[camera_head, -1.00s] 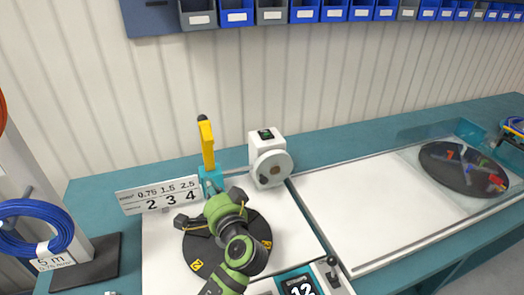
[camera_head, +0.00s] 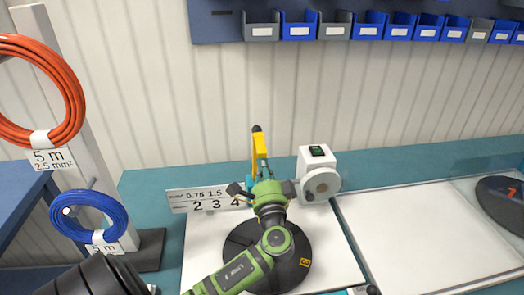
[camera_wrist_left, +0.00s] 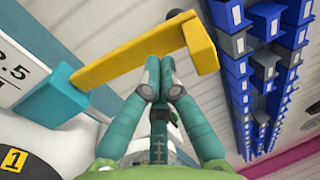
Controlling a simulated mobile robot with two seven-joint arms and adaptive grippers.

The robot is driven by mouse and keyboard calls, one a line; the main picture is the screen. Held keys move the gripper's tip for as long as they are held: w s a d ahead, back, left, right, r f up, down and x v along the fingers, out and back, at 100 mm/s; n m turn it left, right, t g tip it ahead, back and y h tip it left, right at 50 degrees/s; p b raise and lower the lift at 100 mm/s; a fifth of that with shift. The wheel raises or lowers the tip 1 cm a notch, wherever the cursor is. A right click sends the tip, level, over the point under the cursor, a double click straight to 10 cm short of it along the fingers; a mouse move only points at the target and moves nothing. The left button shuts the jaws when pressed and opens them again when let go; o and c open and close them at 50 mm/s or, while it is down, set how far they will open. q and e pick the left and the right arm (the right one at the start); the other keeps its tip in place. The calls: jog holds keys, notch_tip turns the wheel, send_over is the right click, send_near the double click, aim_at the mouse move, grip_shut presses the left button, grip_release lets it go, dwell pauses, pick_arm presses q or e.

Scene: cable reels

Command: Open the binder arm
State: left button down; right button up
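The binder arm (camera_head: 260,148) is a yellow bar standing upright on a teal base, with a dark knob on top, at the back of the white worktop. In the left wrist view the yellow arm (camera_wrist_left: 125,67) runs across the upper part, with a bent end at the right and the teal base at the left. My left gripper (camera_wrist_left: 160,65) looks shut, its teal fingertips close together at the yellow arm's lower edge. I see nothing between them; contact is unclear. In the head view the left gripper (camera_head: 264,183) is just in front of the binder. My right gripper is out of view.
A black turntable (camera_head: 295,250) lies under my left arm. A number sign (camera_head: 195,200) stands left of the binder and a white counter unit (camera_head: 318,172) right of it. Orange (camera_head: 72,85) and blue (camera_head: 115,210) cable coils hang at the left.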

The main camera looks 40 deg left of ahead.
pick_arm(q)
jog(key=x, duration=0.2)
jog(key=shift+w+a+p, duration=0.2)
jog(key=shift+a+p, duration=0.05)
jog(key=shift+p, duration=0.05)
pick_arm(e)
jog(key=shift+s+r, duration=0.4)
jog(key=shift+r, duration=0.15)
pick_arm(q)
jog(key=p, duration=0.1)
jog(key=r+p, duration=0.1)
jog(key=shift+w+a+r+g+p, duration=0.2)
jog(key=shift+w+a+g+p, duration=0.15)
jog(key=shift+a+g, duration=0.05)
jog(key=shift+w+a+h+b, duration=0.4)
jog(key=shift+w+a+b, duration=0.35)
jog(key=shift+a, duration=0.2)
jog(key=shift+w+a, duration=0.2)
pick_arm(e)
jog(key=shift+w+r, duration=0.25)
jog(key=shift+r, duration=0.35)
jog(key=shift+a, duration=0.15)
